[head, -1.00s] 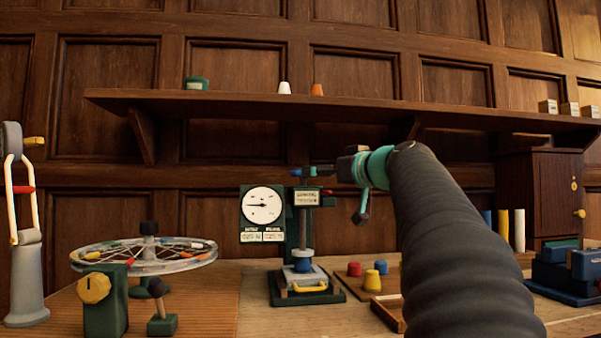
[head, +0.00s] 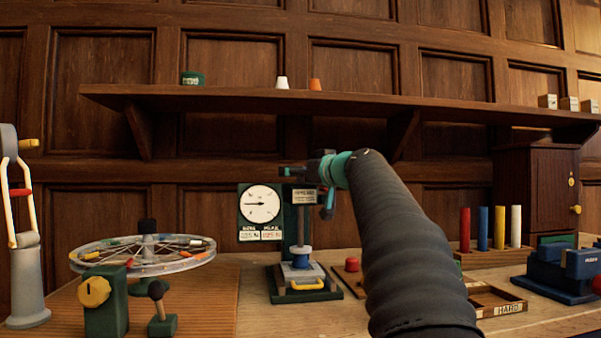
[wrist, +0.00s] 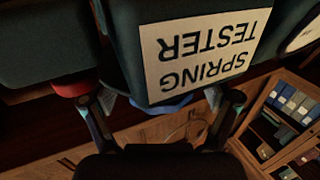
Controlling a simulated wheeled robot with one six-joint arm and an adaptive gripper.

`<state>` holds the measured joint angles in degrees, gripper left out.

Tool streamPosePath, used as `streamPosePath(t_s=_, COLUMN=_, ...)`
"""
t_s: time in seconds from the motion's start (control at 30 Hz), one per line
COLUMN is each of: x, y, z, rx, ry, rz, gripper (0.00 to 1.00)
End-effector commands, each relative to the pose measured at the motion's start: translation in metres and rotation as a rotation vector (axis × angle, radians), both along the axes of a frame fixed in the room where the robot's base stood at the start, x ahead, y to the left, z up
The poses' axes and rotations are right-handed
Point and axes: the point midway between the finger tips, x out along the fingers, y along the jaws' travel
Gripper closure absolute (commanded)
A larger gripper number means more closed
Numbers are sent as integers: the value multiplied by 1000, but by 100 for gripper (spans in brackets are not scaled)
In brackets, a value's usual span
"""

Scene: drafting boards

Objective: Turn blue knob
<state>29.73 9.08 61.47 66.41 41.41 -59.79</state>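The spring tester (head: 305,225) stands on the bench, dark green with a round white dial and a label. In the wrist view its label (wrist: 205,45) appears upside down and close. A blue part (wrist: 172,106), which looks like the blue knob, shows only as a sliver below the label block, between my fingers. My gripper (wrist: 165,108) has its fingers spread on either side of the block; I cannot tell if they touch. In the head view my gripper (head: 296,171) is at the tester's top and the knob cannot be made out there.
A red knob (wrist: 72,88) is close to the left finger in the wrist view. A shelf (head: 350,101) runs above.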

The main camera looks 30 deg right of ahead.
Motion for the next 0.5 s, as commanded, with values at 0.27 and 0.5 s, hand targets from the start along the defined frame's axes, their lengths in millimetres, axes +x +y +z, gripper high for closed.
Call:
streamPosePath(t_s=0.27, x=0, y=0, z=0, rx=0, ry=0, rz=0, gripper=71)
streamPosePath(t_s=0.5, x=0, y=2, z=-2, rx=-1, ry=0, rz=-59, gripper=71)
